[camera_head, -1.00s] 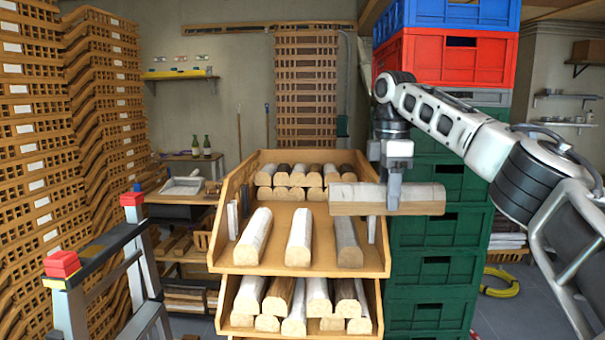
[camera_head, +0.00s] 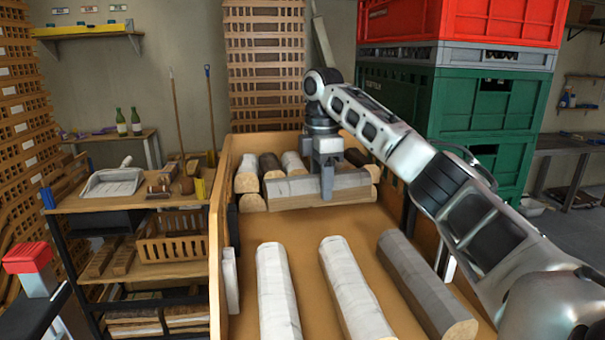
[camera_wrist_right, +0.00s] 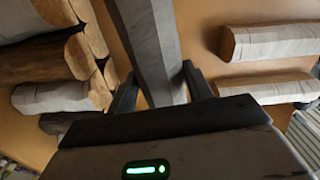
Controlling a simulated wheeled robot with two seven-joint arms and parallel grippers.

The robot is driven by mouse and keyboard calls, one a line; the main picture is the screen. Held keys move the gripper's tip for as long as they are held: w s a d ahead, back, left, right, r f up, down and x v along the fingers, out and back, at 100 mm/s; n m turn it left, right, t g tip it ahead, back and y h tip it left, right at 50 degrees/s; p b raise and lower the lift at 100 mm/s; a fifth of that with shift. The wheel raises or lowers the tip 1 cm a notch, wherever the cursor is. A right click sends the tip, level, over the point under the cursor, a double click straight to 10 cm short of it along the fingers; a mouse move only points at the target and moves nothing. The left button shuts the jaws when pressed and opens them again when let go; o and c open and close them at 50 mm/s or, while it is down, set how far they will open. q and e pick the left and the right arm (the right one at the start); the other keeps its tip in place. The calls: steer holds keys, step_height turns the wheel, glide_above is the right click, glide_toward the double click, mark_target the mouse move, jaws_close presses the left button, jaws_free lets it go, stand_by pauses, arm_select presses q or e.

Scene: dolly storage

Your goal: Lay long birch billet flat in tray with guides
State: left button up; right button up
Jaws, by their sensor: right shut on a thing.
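My right gripper (camera_head: 327,180) is shut on a long, pale-barked billet (camera_head: 290,190). It holds the billet crosswise, roughly level, at the back of the sloping wooden tray (camera_head: 300,228), in front of the stacked billets. I cannot tell whether the held billet touches the tray. In the right wrist view the billet (camera_wrist_right: 148,40) runs between the two fingers of the gripper (camera_wrist_right: 158,82). Thin pale upright pieces (camera_head: 230,280) stand along the tray's left wall; whether they are the guides is unclear. My left gripper is not in view.
Three billets lie lengthwise at the tray's front: left (camera_head: 277,295), middle (camera_head: 352,290) and a greyer right one (camera_head: 425,285). Several stacked billets (camera_head: 270,165) fill the tray's back. Green crates (camera_head: 480,110) stand at right, a shelf unit (camera_head: 150,200) at left.

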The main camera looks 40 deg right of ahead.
steer(key=shift+w+d+f, duration=0.2)
steer(key=shift+d+f, duration=0.1)
steer(key=shift+f, duration=0.05)
steer(key=shift+s, duration=0.15)
steer(key=shift+d, duration=0.1)
steer(key=shift+f, duration=2.9)
steer(key=shift+f, duration=0.5)
steer(key=o, duration=1.3)
